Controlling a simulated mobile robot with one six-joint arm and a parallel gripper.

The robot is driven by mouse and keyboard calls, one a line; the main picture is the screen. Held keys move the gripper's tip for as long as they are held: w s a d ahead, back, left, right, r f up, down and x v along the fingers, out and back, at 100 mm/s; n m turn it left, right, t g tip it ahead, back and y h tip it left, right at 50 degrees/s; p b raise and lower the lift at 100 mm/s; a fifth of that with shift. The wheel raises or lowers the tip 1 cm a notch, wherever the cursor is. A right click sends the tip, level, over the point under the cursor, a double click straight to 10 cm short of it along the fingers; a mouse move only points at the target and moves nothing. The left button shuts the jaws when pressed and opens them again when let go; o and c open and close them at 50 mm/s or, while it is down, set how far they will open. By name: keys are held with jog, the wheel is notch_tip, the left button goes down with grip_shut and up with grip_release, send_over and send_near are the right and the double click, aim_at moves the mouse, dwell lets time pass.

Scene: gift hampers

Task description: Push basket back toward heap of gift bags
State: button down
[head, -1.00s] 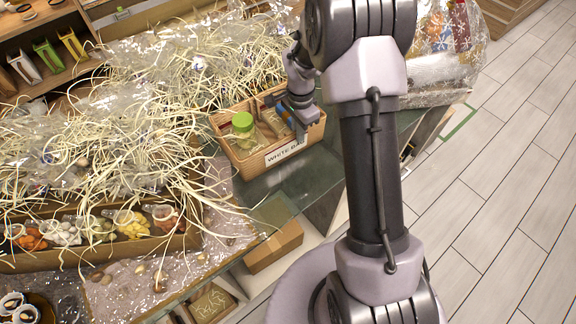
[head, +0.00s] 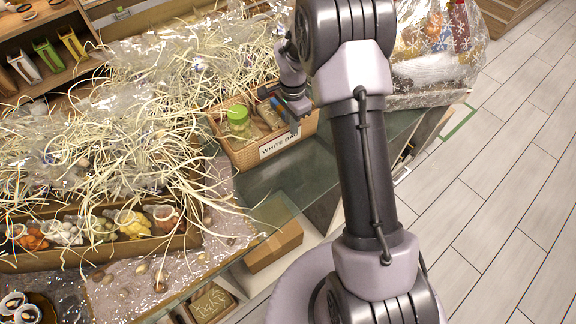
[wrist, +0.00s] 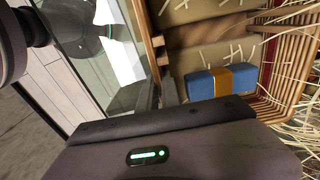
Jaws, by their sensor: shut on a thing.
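The wicker basket (head: 242,158) with a "WHITE BAG" label on its front stands on the dark glass counter in the head view. It holds a jar with a green lid (head: 238,117) and, in the wrist view, a blue block with a yellow band (wrist: 222,81). My gripper (head: 298,107) is at the basket's right end and is shut on its wall; my wrist partly hides the contact. The basket wall also shows in the wrist view (wrist: 158,45). A heap of clear gift bags with pale straw (head: 95,110) lies left of and behind the basket.
A long tray of small filled jars (head: 120,250) stands at the front left. A wrapped hamper (head: 435,60) stands at the back right. The counter in front of the basket (head: 285,185) is clear. Strands of straw hang close to the basket's left side.

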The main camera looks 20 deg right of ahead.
jog(key=c, duration=1.5)
grip_release()
notch_tip(320, 180, up, 17)
jog(key=p, duration=0.5)
jog(key=s+a+r+n+t+b, duration=0.2)
jog(key=s+a+r+n+b, duration=0.1)
jog(key=s+r, duration=0.3)
jog(key=s+a+n+t+b, duration=0.1)
jog(key=s+a+n, duration=0.1)
jog(key=s, duration=0.5)
jog(key=s+a+r+n+t+y+b, duration=0.1)
jog(key=s+a+n+b, duration=0.1)
jog(key=s, duration=0.6)
jog(key=s+a+n+t+y+b, duration=0.1)
jog(key=s+a+n, duration=0.2)
jog(key=s, duration=0.4)
jog(key=shift+s+a+r+n+t, duration=0.2)
jog(key=shift+a+n+t, duration=0.1)
jog(key=shift+a+t, duration=0.1)
